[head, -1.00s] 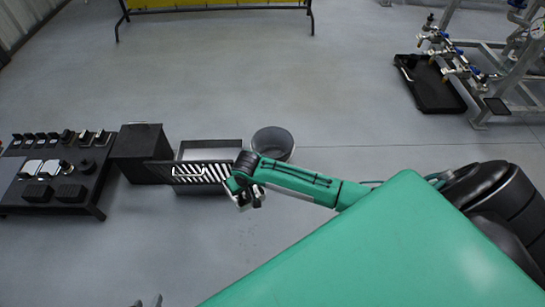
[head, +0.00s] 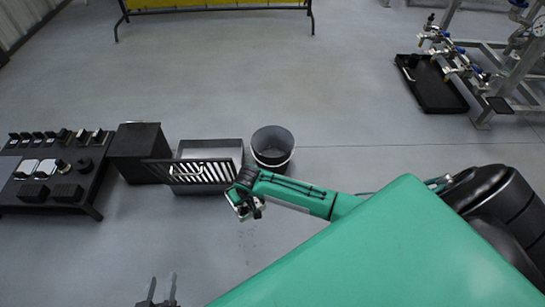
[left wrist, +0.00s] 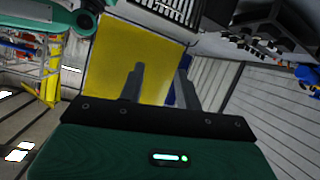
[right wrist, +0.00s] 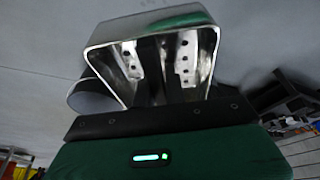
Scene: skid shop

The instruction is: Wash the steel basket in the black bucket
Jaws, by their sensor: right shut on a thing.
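In the head view the basket is too small to make out clearly. A grey round shape left of it looks like the bucket (right wrist: 88,96). My left gripper (head: 162,292) is open and empty at the bottom edge.
A black box (head: 136,140) and a low bench with switches (head: 30,207) are further left. A pipe skid (head: 500,70) stands far right.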

